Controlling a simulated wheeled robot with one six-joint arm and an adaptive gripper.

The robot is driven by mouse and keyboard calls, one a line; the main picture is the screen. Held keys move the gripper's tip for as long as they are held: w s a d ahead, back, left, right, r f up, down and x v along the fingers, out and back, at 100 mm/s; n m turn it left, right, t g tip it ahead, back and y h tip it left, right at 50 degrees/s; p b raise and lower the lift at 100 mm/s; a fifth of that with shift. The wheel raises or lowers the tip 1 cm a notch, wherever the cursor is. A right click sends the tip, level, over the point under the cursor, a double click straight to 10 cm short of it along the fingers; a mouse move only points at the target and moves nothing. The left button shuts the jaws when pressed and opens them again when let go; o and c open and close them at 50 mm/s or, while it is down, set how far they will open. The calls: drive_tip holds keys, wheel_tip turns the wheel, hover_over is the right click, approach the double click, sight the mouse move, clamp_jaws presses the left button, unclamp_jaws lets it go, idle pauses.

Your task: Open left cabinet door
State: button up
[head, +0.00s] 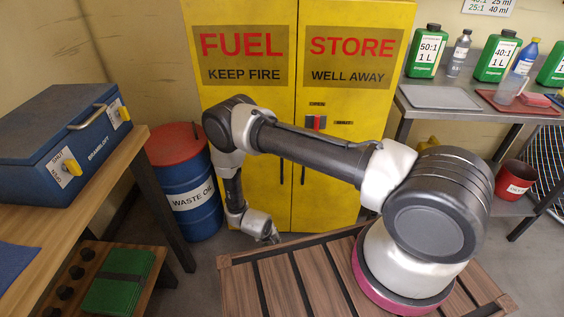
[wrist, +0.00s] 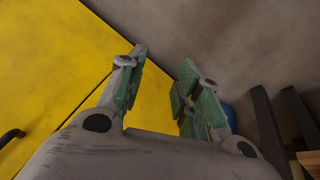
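The yellow cabinet stands in the middle of the head view. Its left door (head: 260,188) is marked "FUEL KEEP FIRE" and its right door (head: 335,210) "STORE WELL AWAY". Both doors look shut, with a thin seam between them. The left door's dark upright handle (head: 281,171) is beside the seam. A dark handle (wrist: 10,136) also shows at the wrist view's left edge; I cannot tell which door it is on. My gripper (head: 275,239) is low by the cabinet's foot, below the handles. In the wrist view its green-padded fingers (wrist: 163,62) are apart with nothing between them.
A red latch (head: 316,122) sits on the right door near the seam. A blue waste oil drum (head: 190,205) stands left of the cabinet, near a wooden bench (head: 120,165). A metal shelf with bottles (head: 440,115) stands right. Wooden slats (head: 265,285) lie in front.

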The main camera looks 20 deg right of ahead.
drive_tip(key=w+d+r+m+t+h, duration=0.3)
drive_tip(key=w+r+t, duration=0.35)
drive_tip(key=r, duration=0.45)
drive_tip(key=w+d+r+m+t+h, duration=0.3)
drive_tip(key=w+r+t, duration=0.35)
drive_tip(key=r, duration=0.45)
drive_tip(key=x, duration=0.8)
drive_tip(key=shift+d+m+g, duration=0.2)
drive_tip(key=shift+m+g, duration=0.1)
drive_tip(key=shift+g, duration=0.1)
drive_tip(key=shift+f, duration=0.15)
clamp_jaws()
